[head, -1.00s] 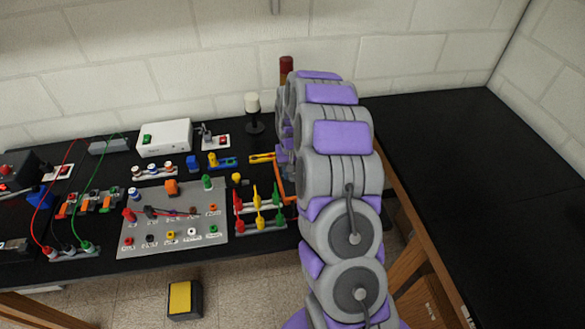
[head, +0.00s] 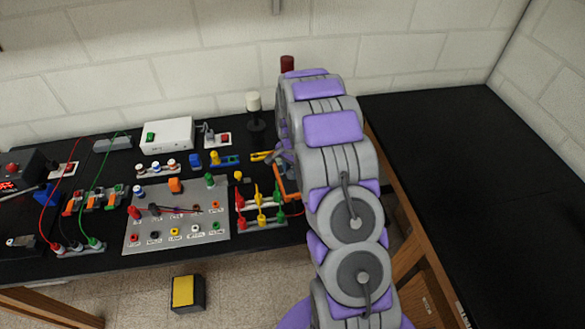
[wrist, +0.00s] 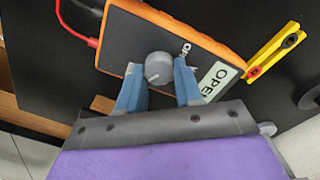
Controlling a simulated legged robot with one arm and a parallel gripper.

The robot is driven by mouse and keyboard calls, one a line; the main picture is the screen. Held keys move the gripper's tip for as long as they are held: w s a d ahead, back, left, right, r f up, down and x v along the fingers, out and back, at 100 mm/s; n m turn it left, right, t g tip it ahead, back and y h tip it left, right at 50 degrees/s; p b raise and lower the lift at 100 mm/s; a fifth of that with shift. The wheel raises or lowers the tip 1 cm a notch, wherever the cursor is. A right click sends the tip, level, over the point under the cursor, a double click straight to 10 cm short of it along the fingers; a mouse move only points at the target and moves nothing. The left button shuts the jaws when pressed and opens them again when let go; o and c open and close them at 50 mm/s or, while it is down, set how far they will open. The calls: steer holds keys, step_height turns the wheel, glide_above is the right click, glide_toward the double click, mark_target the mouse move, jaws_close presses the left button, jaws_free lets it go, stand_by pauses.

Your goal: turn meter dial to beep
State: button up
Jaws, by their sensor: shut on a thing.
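The meter (wrist: 185,42) is a dark box with an orange edge, lying on the black bench in the wrist view. Its round grey dial (wrist: 159,69) sits between the two blue fingers of my gripper (wrist: 160,82). The gripper is shut on the dial, one finger at each side.
In the head view, a grey jack panel (head: 178,238) and several coloured plugs stand left of my arm. The right bench (head: 470,180) is clear.

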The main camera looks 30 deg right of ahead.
mark_target(291, 172)
steer(key=shift+m, duration=0.4)
steer(key=o, duration=1)
steer(key=shift+a, duration=0.1)
steer(key=shift+o, duration=0.2)
steer(key=shift+r, duration=0.15)
step_height(291, 172, up, 17)
steer(key=p, duration=0.1)
steer(key=shift+w, duration=0.1)
